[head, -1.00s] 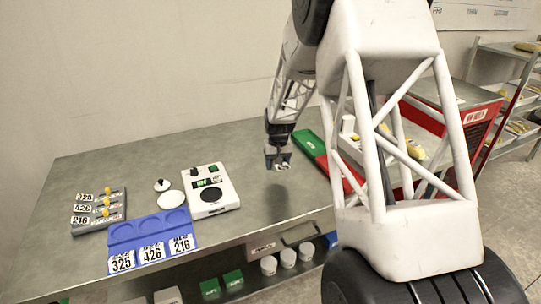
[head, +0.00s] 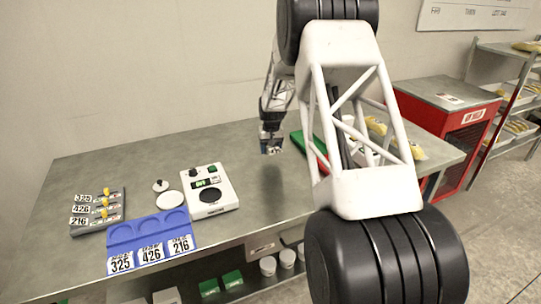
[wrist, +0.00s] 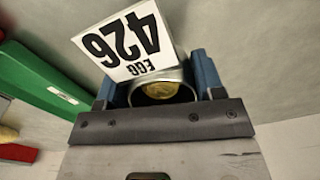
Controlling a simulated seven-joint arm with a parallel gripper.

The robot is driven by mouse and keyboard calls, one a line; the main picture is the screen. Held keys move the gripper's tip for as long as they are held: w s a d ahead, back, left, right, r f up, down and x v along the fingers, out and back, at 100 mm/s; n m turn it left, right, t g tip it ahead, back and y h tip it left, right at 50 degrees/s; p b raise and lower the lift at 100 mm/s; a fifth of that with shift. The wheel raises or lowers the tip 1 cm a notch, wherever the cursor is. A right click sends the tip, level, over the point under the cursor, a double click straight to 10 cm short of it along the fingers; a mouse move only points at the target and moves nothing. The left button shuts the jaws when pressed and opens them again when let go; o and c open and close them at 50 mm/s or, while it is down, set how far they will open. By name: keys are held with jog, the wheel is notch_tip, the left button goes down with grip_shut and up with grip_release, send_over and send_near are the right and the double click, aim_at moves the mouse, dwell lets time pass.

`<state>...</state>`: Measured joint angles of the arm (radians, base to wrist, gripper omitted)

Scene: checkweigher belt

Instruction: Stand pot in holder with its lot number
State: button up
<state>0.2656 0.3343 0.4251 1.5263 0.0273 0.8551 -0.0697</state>
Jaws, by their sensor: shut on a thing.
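My gripper (head: 270,150) is above the table, right of the scale. In the wrist view, its blue fingers are shut on a round metal-rimmed pot (wrist: 163,75) with yellow contents. A white label on the pot reads "EGG 426" (wrist: 122,42), upside down in that view. In the head view the pot is too small to make out clearly. The blue holder (head: 118,237) lies at the table's front edge, left of my gripper. It has three round recesses that look empty, with front labels 325, 426 and 216 from left to right; 426 is the middle one.
A white scale (head: 225,200) with a lit green display stands right of the holder. A white disc (head: 168,200) and a small white knobbed item (head: 160,185) lie beside it. A grey rack (head: 115,217) numbered 325, 426, 216 sits at far left. A green tray (head: 298,141) lies right of my gripper.

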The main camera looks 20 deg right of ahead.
aim_at(270, 160)
jog(key=shift+w+d, duration=0.1)
jog(key=shift+w, duration=0.15)
jog(key=shift+f, duration=0.15)
jog(key=shift+f, duration=1.6)
jog(key=shift+f, duration=0.15)
jog(key=o, duration=1)
notch_tip(270, 160, up, 12)
jog(key=shift+d+r, duration=0.1)
jog(key=shift+r, duration=0.05)
